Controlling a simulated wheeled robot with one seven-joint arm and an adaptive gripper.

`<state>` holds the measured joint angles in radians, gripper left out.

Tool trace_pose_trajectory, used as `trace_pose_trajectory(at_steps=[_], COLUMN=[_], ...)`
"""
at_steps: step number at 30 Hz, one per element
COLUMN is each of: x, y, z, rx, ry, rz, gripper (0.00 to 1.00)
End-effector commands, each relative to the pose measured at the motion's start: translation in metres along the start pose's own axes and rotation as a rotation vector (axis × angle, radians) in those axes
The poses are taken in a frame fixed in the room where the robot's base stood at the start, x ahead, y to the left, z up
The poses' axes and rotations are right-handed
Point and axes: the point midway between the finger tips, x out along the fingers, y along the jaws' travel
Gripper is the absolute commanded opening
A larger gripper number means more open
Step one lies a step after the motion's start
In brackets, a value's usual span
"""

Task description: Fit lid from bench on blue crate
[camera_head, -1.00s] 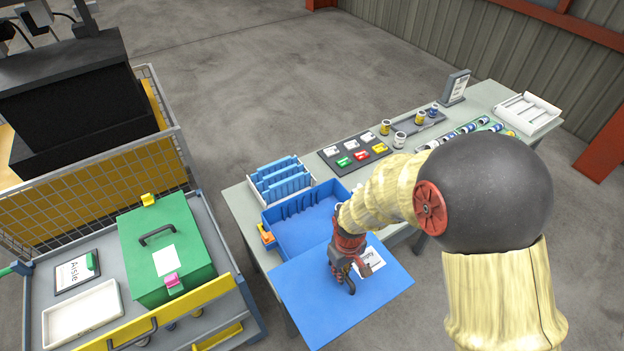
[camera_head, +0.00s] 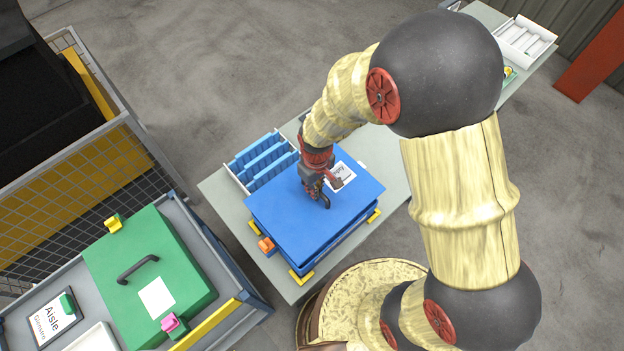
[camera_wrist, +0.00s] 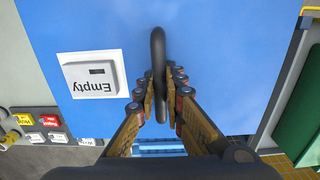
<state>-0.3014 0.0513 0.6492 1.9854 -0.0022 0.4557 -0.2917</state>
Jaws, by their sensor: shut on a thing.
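The blue lid (camera_head: 283,216) lies flat over the blue crate (camera_head: 342,242) on the bench and covers its opening. The crate's front wall shows below the lid's edge. I cannot tell whether the lid rests on the rim or hovers just above it. My gripper (camera_head: 321,196) is shut on the lid's dark loop handle. In the wrist view, my gripper (camera_wrist: 160,98) has its fingers on both sides of the handle (camera_wrist: 158,48). A white "Empty" label (camera_wrist: 93,75) is on the lid beside the handle.
Yellow corner pieces (camera_head: 301,277) and an orange latch (camera_head: 266,245) sit around the crate. A white bin with blue dividers (camera_head: 262,160) stands close behind it. A cart with a green lidded box (camera_head: 190,262) is at the left. The bench front corner (camera_head: 290,294) is bare.

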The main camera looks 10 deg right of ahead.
Motion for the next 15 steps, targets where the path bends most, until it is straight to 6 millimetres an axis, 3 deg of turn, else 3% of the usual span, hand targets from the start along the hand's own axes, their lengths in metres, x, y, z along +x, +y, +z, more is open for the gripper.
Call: trace_pose_trajectory(at_steps=[15], x=[0.038], y=[0.0], z=[-0.001], rx=[0.0], ry=[0.001], rz=[0.0], gripper=[0.0])
